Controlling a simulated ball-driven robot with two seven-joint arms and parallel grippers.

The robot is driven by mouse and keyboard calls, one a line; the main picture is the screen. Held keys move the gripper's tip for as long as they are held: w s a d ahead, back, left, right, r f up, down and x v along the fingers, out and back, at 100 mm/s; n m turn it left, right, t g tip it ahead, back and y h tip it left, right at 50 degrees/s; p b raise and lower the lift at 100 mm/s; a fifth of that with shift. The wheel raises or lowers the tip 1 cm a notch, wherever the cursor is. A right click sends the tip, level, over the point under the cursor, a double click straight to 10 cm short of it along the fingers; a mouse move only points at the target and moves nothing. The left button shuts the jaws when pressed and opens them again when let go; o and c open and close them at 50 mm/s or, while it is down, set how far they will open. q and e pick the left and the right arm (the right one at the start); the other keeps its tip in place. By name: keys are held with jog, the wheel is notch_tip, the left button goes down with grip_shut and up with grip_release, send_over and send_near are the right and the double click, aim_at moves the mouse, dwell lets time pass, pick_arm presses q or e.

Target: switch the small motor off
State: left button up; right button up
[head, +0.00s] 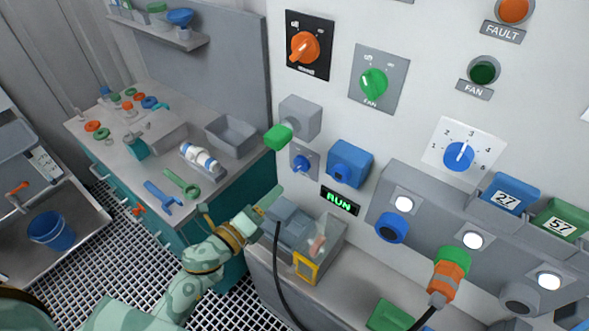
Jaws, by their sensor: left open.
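A lit RUN display (339,200) glows green on the white panel. Above it are a small blue knob (301,164) on a grey plate and a grey box (300,117) with a green-ended lever (278,137). Below it, a clear-sided case (328,242) with a yellow frame (306,267) holds grey-blue and pinkish parts; I cannot tell whether this is the small motor. My left gripper (266,208) is open and empty beside the case's left side, below the blue knob. My right gripper is not in view.
The panel also has an orange rotary switch (304,45), a green FAN switch (373,82) and a blue dial (459,155). A plugged orange connector (446,278) trails a black cable. A tool bench (150,178) stands at left, with floor grating before it.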

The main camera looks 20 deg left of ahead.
aim_at(298, 170)
pick_arm(q)
jog(key=x, duration=1)
jog(key=shift+w+d+f, duration=0.1)
jog(key=shift+w, duration=0.15)
jog(key=c, duration=1)
